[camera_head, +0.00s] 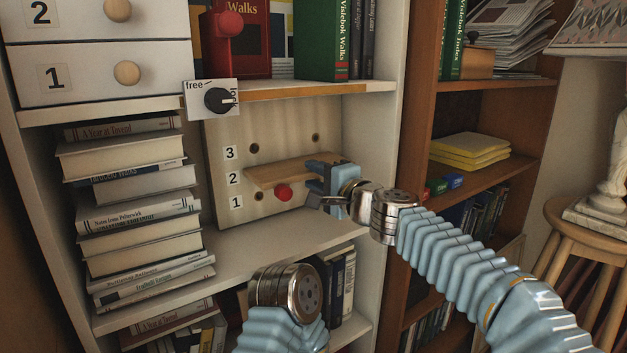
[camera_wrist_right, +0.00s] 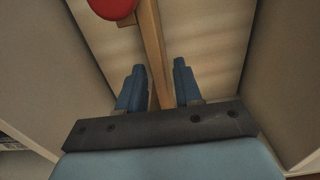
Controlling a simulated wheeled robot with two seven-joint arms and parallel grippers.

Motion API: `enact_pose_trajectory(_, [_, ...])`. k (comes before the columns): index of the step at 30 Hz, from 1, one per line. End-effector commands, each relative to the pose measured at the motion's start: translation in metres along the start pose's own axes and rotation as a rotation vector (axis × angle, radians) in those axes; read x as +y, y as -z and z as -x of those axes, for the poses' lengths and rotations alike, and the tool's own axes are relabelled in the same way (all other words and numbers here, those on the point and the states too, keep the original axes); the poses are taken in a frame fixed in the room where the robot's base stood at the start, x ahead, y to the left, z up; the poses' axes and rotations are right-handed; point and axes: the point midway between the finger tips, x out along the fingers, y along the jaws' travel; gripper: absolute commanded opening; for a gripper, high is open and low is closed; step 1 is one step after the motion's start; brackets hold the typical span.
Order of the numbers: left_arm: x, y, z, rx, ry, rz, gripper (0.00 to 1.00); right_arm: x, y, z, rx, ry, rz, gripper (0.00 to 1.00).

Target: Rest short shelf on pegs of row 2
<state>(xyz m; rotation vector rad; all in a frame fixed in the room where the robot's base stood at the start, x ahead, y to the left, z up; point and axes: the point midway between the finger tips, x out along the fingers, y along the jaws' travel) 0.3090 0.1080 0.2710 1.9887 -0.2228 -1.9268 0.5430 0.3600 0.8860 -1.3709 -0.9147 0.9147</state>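The short shelf (camera_head: 290,173) is a light wooden board at the height of label 2 (camera_head: 233,178), in front of the pegboard (camera_head: 285,140). It is roughly level; the row 2 pegs under it are hidden. My right gripper (camera_head: 322,179) is at its right end, with one finger above and one below. In the right wrist view the shelf (camera_wrist_right: 155,50) runs between the two blue fingers (camera_wrist_right: 158,82), with narrow gaps beside it. The gripper looks open around the shelf. My left wrist shows low in the head view; its gripper is hidden.
A red knob (camera_head: 283,192) stands out just below the shelf's front edge. A dial (camera_head: 218,100) hangs above on the upper board. A book stack (camera_head: 135,215) is left of the pegboard, and the bookcase's side wall (camera_head: 378,130) is close on the right.

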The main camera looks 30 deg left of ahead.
Motion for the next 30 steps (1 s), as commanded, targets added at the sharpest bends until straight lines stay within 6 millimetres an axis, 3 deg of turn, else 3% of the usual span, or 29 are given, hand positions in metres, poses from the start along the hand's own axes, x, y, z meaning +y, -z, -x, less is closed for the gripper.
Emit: enact_pose_trajectory(30, [-0.013,0.000,-0.033,0.000,0.000,0.000,0.85,0.001,0.000,0.045,0.000,-0.001,0.000,0.34])
